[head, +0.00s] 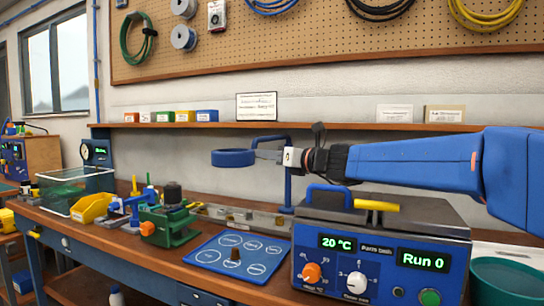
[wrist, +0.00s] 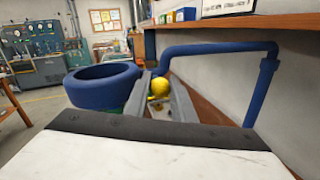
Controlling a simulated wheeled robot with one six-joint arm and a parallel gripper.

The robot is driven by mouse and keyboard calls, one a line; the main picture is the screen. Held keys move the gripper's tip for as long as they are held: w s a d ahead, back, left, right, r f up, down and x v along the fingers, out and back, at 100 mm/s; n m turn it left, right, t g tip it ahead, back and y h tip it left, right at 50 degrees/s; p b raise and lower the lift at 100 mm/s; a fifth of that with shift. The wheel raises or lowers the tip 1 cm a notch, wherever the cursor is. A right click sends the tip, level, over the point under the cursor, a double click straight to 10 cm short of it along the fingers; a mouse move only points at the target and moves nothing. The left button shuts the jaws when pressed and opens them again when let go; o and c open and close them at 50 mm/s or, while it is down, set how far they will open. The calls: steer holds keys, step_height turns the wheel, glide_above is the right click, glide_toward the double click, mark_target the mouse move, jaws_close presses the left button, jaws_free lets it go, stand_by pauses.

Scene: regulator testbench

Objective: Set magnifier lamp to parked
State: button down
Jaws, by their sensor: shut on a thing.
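The magnifier lamp has a thick blue ring head (head: 233,158) on a blue arm and upright post (head: 287,185), standing at the back of the bench. In the wrist view the ring (wrist: 103,86) is at the left and its arm (wrist: 215,48) runs right to the post. My gripper (head: 262,154) comes from the right, just right of the ring, and is shut on the lamp near its head. In the wrist view a yellow rounded thing (wrist: 158,88) shows between the fingers; I cannot tell whether it belongs to the lamp. The exact contact is hidden.
A blue test unit (head: 380,260) with lit displays stands below my arm. A blue mat (head: 225,262), a green fixture (head: 170,225), a yellow bin (head: 90,208) and a clear box (head: 75,190) are on the bench. A wooden shelf (head: 330,127) runs along the wall above the lamp.

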steer(key=shift+w+a+t, duration=0.1)
steer(key=shift+a+t, duration=0.2)
steer(key=c, duration=1.8)
jaws_free()
steer(key=v, duration=1.7)
steer(key=shift+s+d+r, duration=0.15)
steer(key=shift+s+r, duration=0.05)
steer(key=shift+s, duration=0.05)
